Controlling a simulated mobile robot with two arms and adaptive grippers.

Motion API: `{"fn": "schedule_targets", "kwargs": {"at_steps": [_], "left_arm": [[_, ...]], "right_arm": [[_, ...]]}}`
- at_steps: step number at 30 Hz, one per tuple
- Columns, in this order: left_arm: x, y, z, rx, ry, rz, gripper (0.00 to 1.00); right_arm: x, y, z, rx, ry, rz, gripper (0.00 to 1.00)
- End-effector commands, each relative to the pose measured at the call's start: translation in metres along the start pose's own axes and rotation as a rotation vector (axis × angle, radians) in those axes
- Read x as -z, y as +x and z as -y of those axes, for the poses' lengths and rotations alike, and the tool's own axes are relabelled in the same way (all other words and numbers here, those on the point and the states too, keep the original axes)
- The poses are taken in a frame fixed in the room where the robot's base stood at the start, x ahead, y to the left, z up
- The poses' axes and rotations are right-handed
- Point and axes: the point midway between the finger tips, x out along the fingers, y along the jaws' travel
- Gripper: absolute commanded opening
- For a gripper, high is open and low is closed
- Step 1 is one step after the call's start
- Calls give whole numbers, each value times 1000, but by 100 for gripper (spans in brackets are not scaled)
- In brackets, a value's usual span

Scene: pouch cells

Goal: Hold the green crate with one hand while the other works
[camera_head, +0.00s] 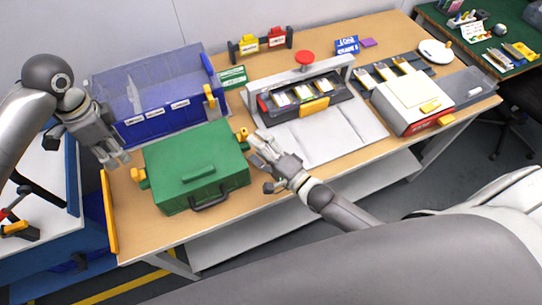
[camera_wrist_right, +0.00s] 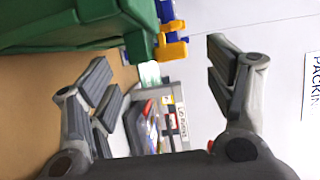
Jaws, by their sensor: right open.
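The green crate (camera_head: 197,168) stands closed on the table's left part, with a handle on its lid, a dark handle on its front and yellow parts at both sides. It also shows at the top left of the right wrist view (camera_wrist_right: 75,22). My left gripper (camera_head: 121,160) is beside the crate's left end, near its left yellow part (camera_head: 139,178); I cannot tell whether it touches. My right gripper (camera_head: 258,163) is open and empty, just right of the crate, near the right yellow part (camera_head: 242,134). In the wrist view its fingers (camera_wrist_right: 165,85) are wide apart.
A blue bin (camera_head: 165,118) with a clear cover stands behind the crate. A press-like station (camera_head: 305,98) with a red knob holds several cells to the right. A white box (camera_head: 412,98) stands at the right. White panels (camera_head: 335,135) lie flat in front of the station.

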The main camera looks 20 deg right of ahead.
Motion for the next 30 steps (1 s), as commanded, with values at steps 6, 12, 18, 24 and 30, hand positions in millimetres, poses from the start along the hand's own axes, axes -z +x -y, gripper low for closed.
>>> {"fn": "schedule_targets", "kwargs": {"at_steps": [6,12,18,24,30], "left_arm": [[0,0,0,0,0,0,36],[0,0,0,0,0,0,36],[0,0,0,0,0,0,36],[0,0,0,0,0,0,36],[0,0,0,0,0,0,36]], "right_arm": [[0,26,0,0,-1,-1,76],[0,32,0,0,-1,0,76],[0,32,0,0,-2,0,75],[0,31,0,0,-2,0,49],[0,31,0,0,-2,-1,24]]}}
